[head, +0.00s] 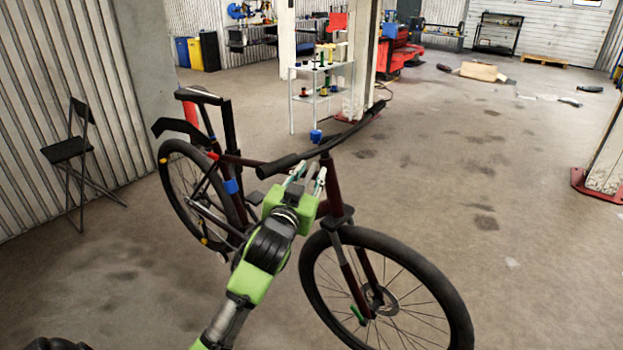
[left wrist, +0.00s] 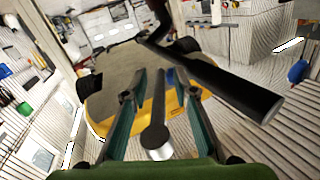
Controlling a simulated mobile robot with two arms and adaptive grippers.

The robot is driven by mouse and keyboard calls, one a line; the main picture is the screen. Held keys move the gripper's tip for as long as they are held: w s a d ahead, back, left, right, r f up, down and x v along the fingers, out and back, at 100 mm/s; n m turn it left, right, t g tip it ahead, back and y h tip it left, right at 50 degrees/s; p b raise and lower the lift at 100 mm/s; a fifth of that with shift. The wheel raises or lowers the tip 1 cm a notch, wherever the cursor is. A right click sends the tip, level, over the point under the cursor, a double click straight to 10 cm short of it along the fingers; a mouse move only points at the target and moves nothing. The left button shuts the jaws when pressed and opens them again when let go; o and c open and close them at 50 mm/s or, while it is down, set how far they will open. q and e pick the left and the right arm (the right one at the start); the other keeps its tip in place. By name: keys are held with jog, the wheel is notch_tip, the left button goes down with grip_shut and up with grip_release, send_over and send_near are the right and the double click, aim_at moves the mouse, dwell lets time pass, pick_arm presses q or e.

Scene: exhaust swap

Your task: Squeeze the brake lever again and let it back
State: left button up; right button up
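The dark bicycle stands upright on the floor in the head view, with its handlebar (head: 325,146) running across the middle. My left gripper (head: 309,175) is at the near end of the handlebar, by the black grip (head: 279,166). In the left wrist view the grip (left wrist: 235,90) crosses at the upper right. The dark brake lever (left wrist: 156,125), with a rounded end, lies between the two teal fingers of my left gripper (left wrist: 160,95). Gaps show on both sides of the lever, so the fingers are open around it. The lever is not clear in the head view. My right gripper is not in view.
The front wheel (head: 385,290) is just right of my left arm. A folding chair (head: 75,150) stands by the left wall. A shelf stand (head: 320,95) is behind the bicycle by a pillar. The floor on the right is largely clear.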

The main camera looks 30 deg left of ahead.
pick_arm(q)
jog(key=shift+s, duration=0.1)
jog(key=shift+p+v, duration=0.6)
jog(key=shift+v, duration=2.2)
jog(key=v, duration=0.8)
jog(key=shift+d, duration=0.25)
notch_tip(320, 180, up, 5)
jog(key=p, duration=0.5)
